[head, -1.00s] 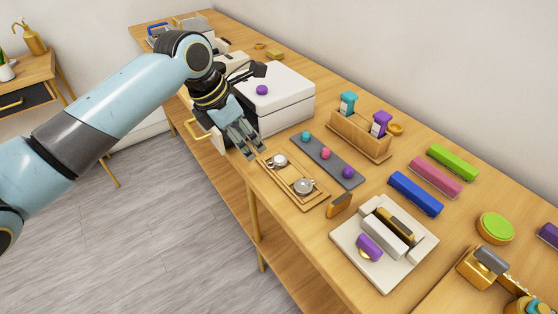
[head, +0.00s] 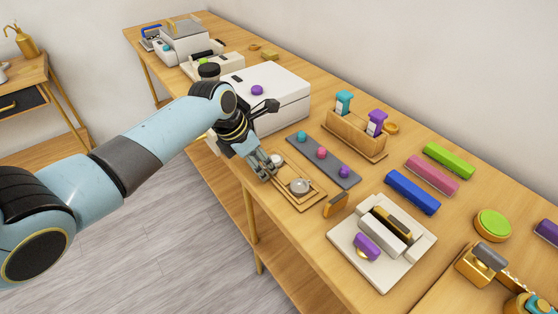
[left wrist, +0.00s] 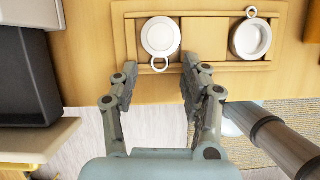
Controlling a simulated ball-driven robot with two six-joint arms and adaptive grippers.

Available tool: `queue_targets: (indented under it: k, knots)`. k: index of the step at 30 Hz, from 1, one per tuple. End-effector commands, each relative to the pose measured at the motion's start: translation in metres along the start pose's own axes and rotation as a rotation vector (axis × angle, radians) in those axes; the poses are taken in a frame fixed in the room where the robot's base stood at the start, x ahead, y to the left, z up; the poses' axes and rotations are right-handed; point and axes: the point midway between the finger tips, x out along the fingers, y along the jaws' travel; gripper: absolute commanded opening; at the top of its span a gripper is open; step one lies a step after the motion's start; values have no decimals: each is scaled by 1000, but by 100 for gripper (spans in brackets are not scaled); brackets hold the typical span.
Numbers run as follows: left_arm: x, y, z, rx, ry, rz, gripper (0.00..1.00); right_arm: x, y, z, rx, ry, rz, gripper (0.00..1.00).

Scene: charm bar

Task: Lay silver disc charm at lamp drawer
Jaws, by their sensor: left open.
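A wooden tray (head: 312,199) at the table's front edge holds two silver round pieces. The silver disc charm (left wrist: 160,37), flat with a small loop, lies in the left compartment in the left wrist view; it is partly hidden in the head view (head: 277,160). A deeper silver round piece (left wrist: 250,39) lies in the other compartment. My left gripper (head: 268,173) is open and empty. In the left wrist view its fingers (left wrist: 160,74) are on either side of the charm's loop. A white box (head: 285,88) stands behind it; its pulled-out drawer (left wrist: 40,140) shows a dark inside.
A grey strip (head: 312,150) with several coloured balls lies behind the tray. A wooden holder (head: 350,134) with teal and purple pieces stands farther back. A white press-like block (head: 355,262) and a small wooden piece (head: 335,205) are to the right.

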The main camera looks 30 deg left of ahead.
Motion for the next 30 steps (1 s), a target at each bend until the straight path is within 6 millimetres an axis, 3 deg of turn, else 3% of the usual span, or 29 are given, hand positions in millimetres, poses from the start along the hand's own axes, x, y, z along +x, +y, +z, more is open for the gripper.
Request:
queue_targets:
  k: [14, 24, 30]
  knots:
    - [1, 0, -1, 0, 1, -1, 46, -4, 2, 0, -1, 0, 2, 36]
    - [2, 0, -2, -1, 1, -1, 2, -3, 0, 0, 0, 0, 0, 36]
    - [2, 0, -2, -1, 1, -1, 0, -3, -2, 0, 1, 0, -3, 36]
